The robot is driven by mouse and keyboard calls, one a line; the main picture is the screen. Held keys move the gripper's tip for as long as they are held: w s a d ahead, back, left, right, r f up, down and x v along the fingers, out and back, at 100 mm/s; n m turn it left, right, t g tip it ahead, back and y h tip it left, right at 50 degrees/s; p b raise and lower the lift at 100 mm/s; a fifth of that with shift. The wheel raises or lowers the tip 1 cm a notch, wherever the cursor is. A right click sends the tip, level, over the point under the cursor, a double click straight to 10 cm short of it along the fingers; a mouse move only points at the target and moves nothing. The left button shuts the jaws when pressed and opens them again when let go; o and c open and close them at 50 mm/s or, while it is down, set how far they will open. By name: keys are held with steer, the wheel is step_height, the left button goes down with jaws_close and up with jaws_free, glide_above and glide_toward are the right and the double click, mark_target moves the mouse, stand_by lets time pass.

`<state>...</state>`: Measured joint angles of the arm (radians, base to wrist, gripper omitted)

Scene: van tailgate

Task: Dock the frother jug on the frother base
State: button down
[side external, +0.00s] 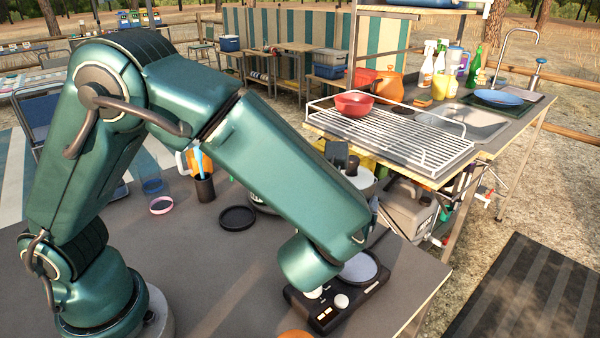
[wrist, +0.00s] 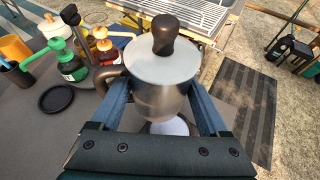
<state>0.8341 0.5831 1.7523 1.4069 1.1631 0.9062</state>
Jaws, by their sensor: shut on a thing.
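The frother jug (wrist: 160,80) is a metal pot with a pale lid, a black knob and a brown handle at its left. In the wrist view it stands upright between the two blue fingers of my gripper (wrist: 158,98), which is shut on it. In the side view only its pale lid and knob (side external: 361,179) show behind my forearm. A black unit with a round grey plate and pale knobs, seemingly the frother base (side external: 359,269), sits on the table's front right. A pale disc (wrist: 169,128) shows below the jug in the wrist view. The jug appears raised above the plate.
A wire dish rack (side external: 400,135) stands on the counter behind.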

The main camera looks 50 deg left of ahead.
steer(key=shift+m+t+h, duration=0.3)
steer(key=shift+m+h, duration=0.1)
steer(key=shift+h, duration=0.1)
steer(key=shift+s+d+f, duration=0.1)
steer(key=shift+d+f, duration=0.45)
steer(key=shift+f, duration=0.55)
steer(key=shift+w+d+f, duration=0.1)
steer(key=shift+d+f, duration=0.4)
steer(key=shift+f, duration=0.65)
steer(key=shift+s+d+f, duration=0.1)
steer(key=shift+d+f, duration=0.45)
steer(key=shift+f, duration=0.55)
steer(key=shift+f, duration=0.55)
steer(key=shift+c, duration=0.7)
jaws_free()
steer(key=shift+f, duration=0.1)
